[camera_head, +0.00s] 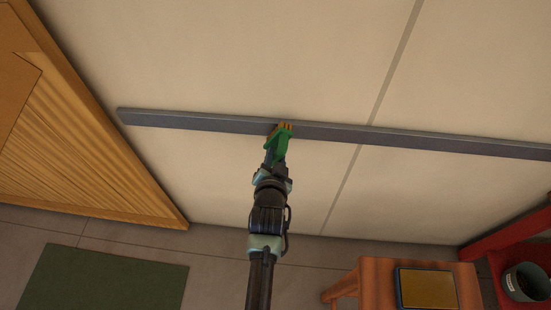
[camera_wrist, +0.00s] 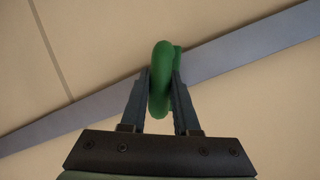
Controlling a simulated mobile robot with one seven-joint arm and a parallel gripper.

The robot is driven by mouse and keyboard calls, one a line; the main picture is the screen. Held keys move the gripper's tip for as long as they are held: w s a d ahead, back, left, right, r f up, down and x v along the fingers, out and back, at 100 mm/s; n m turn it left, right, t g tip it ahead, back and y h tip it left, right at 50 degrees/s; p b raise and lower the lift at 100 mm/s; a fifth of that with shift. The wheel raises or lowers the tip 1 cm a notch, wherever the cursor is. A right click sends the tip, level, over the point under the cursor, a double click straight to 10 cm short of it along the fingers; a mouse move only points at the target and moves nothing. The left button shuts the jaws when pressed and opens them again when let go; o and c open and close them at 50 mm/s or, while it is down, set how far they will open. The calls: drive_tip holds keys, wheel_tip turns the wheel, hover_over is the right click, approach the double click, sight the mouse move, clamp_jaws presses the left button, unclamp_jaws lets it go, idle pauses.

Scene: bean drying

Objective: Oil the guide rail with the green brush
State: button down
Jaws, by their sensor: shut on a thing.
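The guide rail (camera_head: 400,139) is a long grey bar running across the pale wall in the head view. It also crosses the wrist view (camera_wrist: 240,55) on a slant. My gripper (camera_head: 274,158) is shut on the green brush (camera_head: 281,146). The brush's yellowish bristle end lies over the rail, left of the rail's visible middle. I cannot tell whether the bristles touch the rail. In the wrist view the green handle (camera_wrist: 161,80) stands between my two fingers, in front of the rail, and the bristles are hidden.
A wooden door or panel (camera_head: 80,130) is at the left, with a dark green mat (camera_head: 100,282) on the floor below it. At the lower right are a wooden stool (camera_head: 376,285) with a framed tray (camera_head: 427,288) on it, a red stand (camera_head: 505,240) and a dark pot (camera_head: 527,283).

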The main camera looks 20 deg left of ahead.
drive_tip(key=shift+w, duration=0.25)
drive_tip(key=w+d+b, duration=0.3)
drive_tip(key=d+b, duration=0.2)
drive_tip(key=d, duration=0.5)
drive_tip(key=shift+b, duration=0.35)
idle(0.4)
drive_tip(key=w+d+b, duration=0.2)
drive_tip(key=d+b, duration=0.3)
drive_tip(key=d, duration=0.4)
drive_tip(key=shift+w+d, duration=0.4)
idle(0.5)
drive_tip(key=shift+a+r, duration=0.1)
